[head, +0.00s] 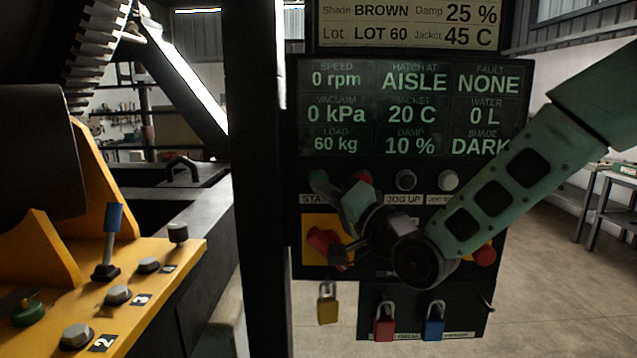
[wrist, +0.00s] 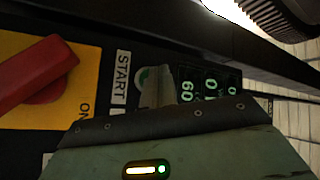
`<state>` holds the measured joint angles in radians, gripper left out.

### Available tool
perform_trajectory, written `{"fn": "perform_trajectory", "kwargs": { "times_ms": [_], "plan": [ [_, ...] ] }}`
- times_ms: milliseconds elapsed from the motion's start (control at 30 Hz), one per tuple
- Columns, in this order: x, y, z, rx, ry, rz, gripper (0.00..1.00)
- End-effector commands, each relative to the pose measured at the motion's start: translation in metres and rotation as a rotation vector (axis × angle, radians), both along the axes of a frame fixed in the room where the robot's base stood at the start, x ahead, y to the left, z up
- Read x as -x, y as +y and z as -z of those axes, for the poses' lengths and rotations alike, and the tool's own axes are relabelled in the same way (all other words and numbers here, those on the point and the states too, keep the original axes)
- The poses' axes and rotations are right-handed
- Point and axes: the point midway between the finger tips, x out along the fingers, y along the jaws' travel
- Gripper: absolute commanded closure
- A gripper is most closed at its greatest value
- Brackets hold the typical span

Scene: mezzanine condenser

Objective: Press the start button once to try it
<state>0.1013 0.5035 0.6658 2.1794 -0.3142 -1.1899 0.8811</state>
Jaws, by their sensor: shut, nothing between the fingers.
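The start button shows in the wrist view as a small green round button (wrist: 143,76) beside its white START label (wrist: 123,77). My gripper (wrist: 158,78) is shut and empty, its fingertips right at the button and covering part of it. I cannot tell whether they touch or press it. In the head view my gripper (head: 325,186) reaches in from the right to the upper left of the button row, just above the partly covered START label (head: 312,199). The button itself is largely hidden there. The display (head: 412,108) reads 0 rpm, fault NONE and hatch at AISLE.
A red rotary switch (head: 322,240) on a yellow plate sits below the button. JOG UP (head: 405,180) and another pale button (head: 448,180) are to the right. Yellow, red (head: 384,328) and blue padlocks hang below. A dark post (head: 262,180) stands close left.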

Motion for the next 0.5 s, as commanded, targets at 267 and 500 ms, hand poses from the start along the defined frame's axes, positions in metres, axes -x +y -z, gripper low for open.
{"fn": "perform_trajectory", "kwargs": {
  "times_ms": [267,500],
  "plan": [
    [0.0,0.0,0.0001,0.0,0.0,0.0,1.0],
    [-0.006,-0.0003,0.0005,0.0,0.0,0.001,1.0]
  ]
}}
